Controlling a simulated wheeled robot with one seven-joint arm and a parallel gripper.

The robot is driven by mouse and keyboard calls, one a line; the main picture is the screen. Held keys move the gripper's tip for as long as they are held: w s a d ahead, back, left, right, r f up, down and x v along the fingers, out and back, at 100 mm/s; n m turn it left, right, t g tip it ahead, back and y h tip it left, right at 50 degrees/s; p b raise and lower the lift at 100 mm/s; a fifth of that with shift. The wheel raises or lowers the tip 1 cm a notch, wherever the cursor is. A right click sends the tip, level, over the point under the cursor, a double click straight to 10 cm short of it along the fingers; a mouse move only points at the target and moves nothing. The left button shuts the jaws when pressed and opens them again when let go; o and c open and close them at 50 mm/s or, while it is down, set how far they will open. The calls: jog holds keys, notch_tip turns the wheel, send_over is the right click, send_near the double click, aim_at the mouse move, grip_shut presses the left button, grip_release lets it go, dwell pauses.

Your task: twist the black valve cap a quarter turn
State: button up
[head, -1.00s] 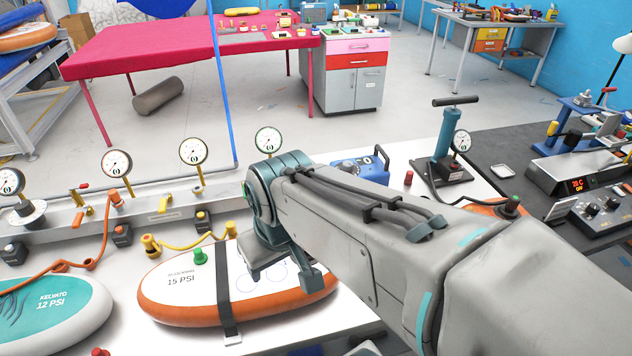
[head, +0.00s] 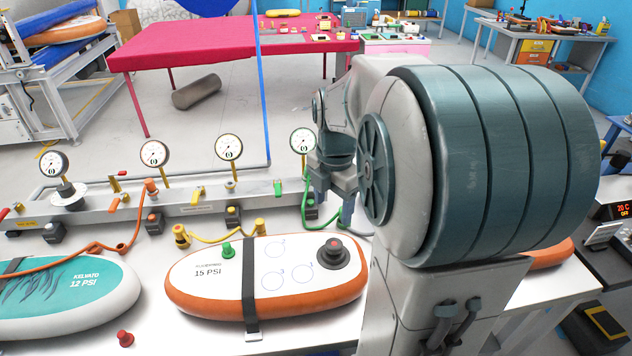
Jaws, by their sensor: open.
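The black valve cap (head: 332,251) sits on a wider dark round base near the right end of the white board (head: 215,289) with the orange edge, marked 15 PSI. Nothing covers the cap from this view. My gripper (head: 333,215) is open, with its fingers pointing down. In the picture it is just above and beyond the cap, over the back edge of the table, and apart from the cap. A green plug (head: 228,250) stands near the same board's left end.
A black strap (head: 248,283) crosses the board. A teal board (head: 85,287) lies to the left, with a red cap (head: 125,338) in front of it. Behind, a rail (head: 185,199) carries gauges, valves and hoses. My arm fills the right side and hides things there.

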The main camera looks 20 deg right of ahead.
aim_at(334, 243)
jog(key=f, duration=0.4)
jog(key=d+f+n, duration=0.1)
jog(key=f, duration=0.4)
jog(key=f+n, duration=0.1)
jog(key=f, duration=0.4)
jog(key=shift+w+d+f+p, duration=0.15)
jog(key=shift+w+p, duration=0.25)
jog(key=shift+c, duration=0.3)
jog(key=c, duration=1)
jog(key=o, duration=0.4)
jog(key=shift+c, duration=0.2)
jog(key=c, duration=0.3)
jog(key=shift+m+b, duration=0.3)
jog(key=shift+m, duration=2.2)
